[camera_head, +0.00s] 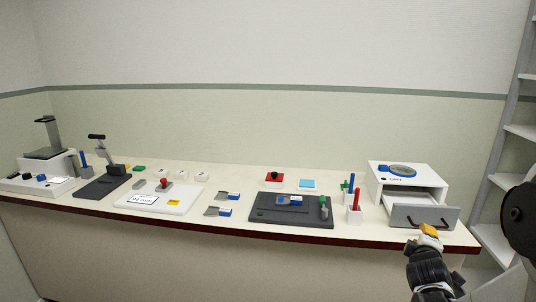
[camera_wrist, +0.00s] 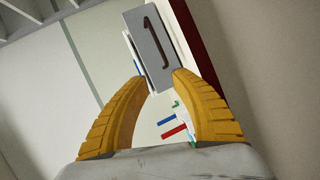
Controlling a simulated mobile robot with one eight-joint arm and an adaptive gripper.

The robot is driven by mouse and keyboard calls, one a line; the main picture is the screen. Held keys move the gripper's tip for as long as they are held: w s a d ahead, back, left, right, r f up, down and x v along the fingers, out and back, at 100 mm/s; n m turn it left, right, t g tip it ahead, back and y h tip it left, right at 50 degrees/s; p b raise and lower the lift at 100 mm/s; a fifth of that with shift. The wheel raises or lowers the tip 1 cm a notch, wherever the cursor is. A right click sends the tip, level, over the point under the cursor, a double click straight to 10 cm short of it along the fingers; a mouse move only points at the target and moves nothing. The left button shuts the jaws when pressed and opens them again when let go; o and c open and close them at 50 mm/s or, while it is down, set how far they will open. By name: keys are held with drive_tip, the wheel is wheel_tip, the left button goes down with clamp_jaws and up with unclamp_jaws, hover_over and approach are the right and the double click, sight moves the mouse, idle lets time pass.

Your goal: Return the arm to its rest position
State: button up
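My gripper (camera_head: 428,232) is at the right, in front of the counter's front edge and just below the drawer front. In the wrist view, its two curved yellow fingers (camera_wrist: 161,80) stand apart with nothing between them. The grey drawer front (camera_head: 412,217) with its dark handle shows beyond the fingertips in the wrist view (camera_wrist: 148,50). The fingers appear clear of the handle, though the exact distance is hard to tell. My arm rises from the lower right of the head view.
The white cabinet (camera_head: 382,172) has its drawer pulled out at the counter's right end. Red and blue sticks in holders (camera_head: 354,214) stand left of it. A dark tray (camera_head: 262,213) and small items cover the counter. White shelves (camera_head: 521,131) stand at the right.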

drive_tip(key=s+a+m+g+y, duration=0.2)
drive_tip(key=s+a+m+y, duration=0.2)
drive_tip(key=s+a, duration=0.7)
drive_tip(key=s+a+r+m+g+y, duration=0.1)
drive_tip(key=s+a+m+g+y, duration=0.2)
drive_tip(key=s+a, duration=0.9)
drive_tip(key=a+m+y, duration=0.1)
drive_tip(key=a+m, duration=0.1)
drive_tip(key=a, duration=0.5)
drive_tip(key=shift+s+r, duration=0.15)
drive_tip(key=shift+r, duration=0.1)
